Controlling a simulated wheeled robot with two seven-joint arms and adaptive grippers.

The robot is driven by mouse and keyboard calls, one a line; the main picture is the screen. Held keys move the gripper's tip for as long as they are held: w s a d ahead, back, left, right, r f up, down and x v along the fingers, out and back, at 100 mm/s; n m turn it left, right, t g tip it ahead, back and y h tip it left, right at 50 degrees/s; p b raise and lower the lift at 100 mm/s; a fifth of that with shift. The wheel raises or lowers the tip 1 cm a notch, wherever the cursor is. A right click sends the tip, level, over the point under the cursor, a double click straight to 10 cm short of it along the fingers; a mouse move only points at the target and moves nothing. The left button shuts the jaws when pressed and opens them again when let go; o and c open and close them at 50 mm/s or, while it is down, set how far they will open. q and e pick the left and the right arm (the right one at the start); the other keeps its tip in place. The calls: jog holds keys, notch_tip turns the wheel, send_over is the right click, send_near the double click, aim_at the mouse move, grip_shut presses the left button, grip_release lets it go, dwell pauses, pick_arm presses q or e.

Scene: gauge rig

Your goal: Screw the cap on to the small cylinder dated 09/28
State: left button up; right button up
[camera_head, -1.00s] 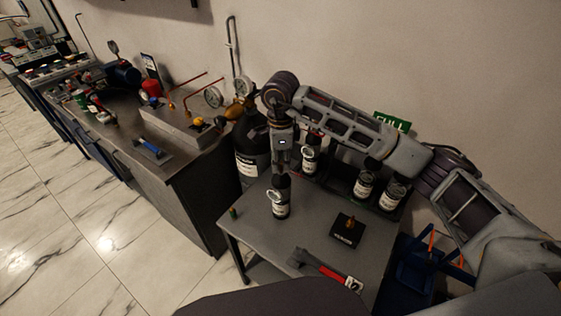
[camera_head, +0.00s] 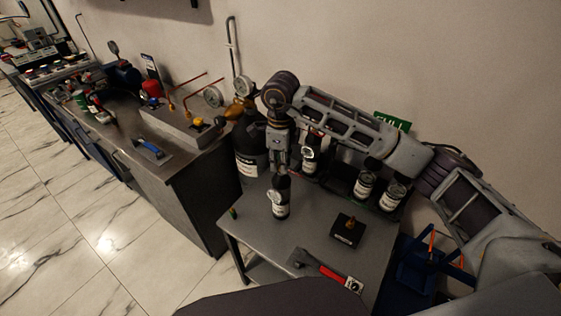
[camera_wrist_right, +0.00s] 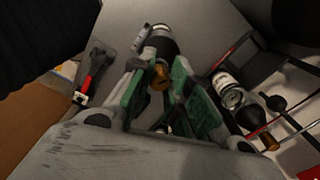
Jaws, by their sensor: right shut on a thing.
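A small dark cylinder (camera_head: 281,208) with a white label stands upright on the grey table, apart from the others. A round pale disc shows at its side. My right gripper (camera_head: 281,172) points straight down over its top. In the right wrist view, the green-padded fingers of the gripper (camera_wrist_right: 160,88) are around a brass-coloured piece (camera_wrist_right: 160,76) at the top of the cylinder (camera_wrist_right: 158,42). I cannot tell whether this piece is the cap or the cylinder's own fitting, nor how it is seated. The label dates are too small to read. My left gripper is out of view.
Several similar cylinders (camera_head: 364,187) stand in a dark rack behind, below a green sign (camera_head: 392,122). A large tank (camera_head: 250,150) stands behind left.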

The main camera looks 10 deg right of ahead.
jog(key=shift+s+f, duration=0.1)
jog(key=shift+f, duration=0.05)
jog(key=shift+m, duration=2.4)
jog(key=shift+m, duration=0.4)
jog(key=shift+m, duration=2.4)
jog(key=shift+m, duration=0.3)
jog(key=shift+m+p, duration=0.3)
jog(key=shift+m, duration=2)
